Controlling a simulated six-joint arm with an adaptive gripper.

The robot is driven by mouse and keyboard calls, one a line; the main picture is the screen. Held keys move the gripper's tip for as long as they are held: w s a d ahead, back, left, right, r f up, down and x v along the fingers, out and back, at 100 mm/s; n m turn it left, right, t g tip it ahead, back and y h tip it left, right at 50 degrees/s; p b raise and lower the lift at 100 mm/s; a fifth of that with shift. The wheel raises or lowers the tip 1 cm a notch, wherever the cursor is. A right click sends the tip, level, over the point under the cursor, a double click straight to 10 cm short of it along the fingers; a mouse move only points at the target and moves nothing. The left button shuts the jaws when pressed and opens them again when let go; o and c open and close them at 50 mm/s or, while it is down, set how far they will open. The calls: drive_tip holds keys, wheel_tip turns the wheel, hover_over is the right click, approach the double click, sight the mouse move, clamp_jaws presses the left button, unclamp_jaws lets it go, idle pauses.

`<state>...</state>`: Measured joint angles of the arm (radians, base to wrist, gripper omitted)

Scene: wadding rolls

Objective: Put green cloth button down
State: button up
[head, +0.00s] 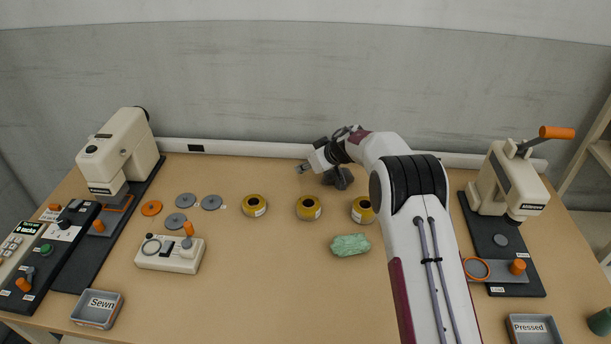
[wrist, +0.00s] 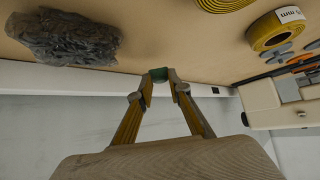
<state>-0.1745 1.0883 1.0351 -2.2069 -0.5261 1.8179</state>
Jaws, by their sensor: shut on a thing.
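My gripper (head: 303,169) is at the far side of the table, near the back wall, pointing left. In the wrist view my gripper (wrist: 159,75) is shut on a small green piece, the green cloth button (wrist: 158,74), at its fingertips. The button is held off to the side of the dark crumpled wad and the yellow rolls. I cannot make the button out clearly in the head view. Whether it touches the table is hard to tell.
Three yellow rolls (head: 308,207) stand mid-table, with a pale green crumpled bundle (head: 350,245) in front. A dark wad (wrist: 65,38) lies near my gripper. A machine (head: 122,150) and discs (head: 186,200) are left; a press (head: 505,180) is right. Trays (head: 97,309) sit in front.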

drive_tip(key=shift+f, duration=0.15)
drive_tip(key=shift+f, duration=1.8)
drive_tip(key=shift+f, duration=0.15)
drive_tip(key=o, duration=0.8)
drive_tip(key=shift+c, duration=0.2)
drive_tip(key=shift+r, duration=0.2)
drive_tip(key=shift+s+d+r, duration=0.3)
drive_tip(key=shift+r, duration=0.15)
drive_tip(key=v, duration=1)
drive_tip(key=shift+s+d+r, duration=0.2)
drive_tip(key=shift+r, duration=0.05)
